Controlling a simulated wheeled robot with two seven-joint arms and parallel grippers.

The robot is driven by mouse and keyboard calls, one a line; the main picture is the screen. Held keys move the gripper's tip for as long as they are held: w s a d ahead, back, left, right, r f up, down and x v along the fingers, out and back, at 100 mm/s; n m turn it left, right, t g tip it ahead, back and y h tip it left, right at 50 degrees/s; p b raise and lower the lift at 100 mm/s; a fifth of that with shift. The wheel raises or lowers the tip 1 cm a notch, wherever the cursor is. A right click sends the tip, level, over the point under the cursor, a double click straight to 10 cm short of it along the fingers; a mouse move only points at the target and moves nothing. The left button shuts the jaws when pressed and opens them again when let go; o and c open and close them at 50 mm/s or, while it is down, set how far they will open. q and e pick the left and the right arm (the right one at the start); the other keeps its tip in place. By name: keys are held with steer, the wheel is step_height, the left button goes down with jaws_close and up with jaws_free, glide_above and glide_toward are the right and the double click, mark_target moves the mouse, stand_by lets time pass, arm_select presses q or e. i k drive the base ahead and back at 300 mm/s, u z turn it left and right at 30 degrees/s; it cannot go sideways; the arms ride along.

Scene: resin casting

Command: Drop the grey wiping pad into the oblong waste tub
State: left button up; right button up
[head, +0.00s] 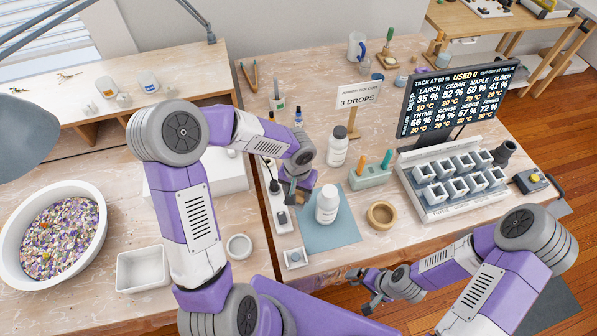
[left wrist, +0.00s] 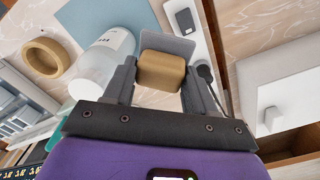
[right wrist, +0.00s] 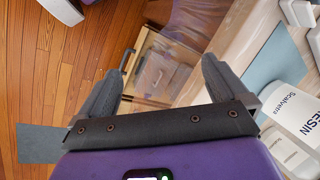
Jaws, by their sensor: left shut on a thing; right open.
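My left gripper (head: 290,195) is shut over the bench, left of the white bottle. In the left wrist view its fingers (left wrist: 160,85) clasp a tan block (left wrist: 161,72) with a thin flat grey piece (left wrist: 168,44) behind it, which looks like the grey wiping pad. In the head view the held thing is small and partly hidden by the gripper. The oblong waste tub (head: 143,269), white and rectangular, stands on the left bench and looks empty. My right gripper (head: 369,296) is open and empty at the front of the bench; its fingers (right wrist: 168,75) show apart.
A round white tub (head: 94,250) of coloured chips stands left of the oblong tub, a small round dish (head: 239,247) right of it. The white bottle (head: 327,206) stands on a blue mat (head: 345,233). A wooden ring (head: 381,216) and mould rack (head: 432,208) are further right.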

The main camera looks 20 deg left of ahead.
mark_target(144, 275)
steer(key=u, duration=0.25)
steer(key=k, duration=0.65)
steer(key=z, duration=1.55)
steer(key=k, duration=1.4)
steer(key=z, duration=0.05)
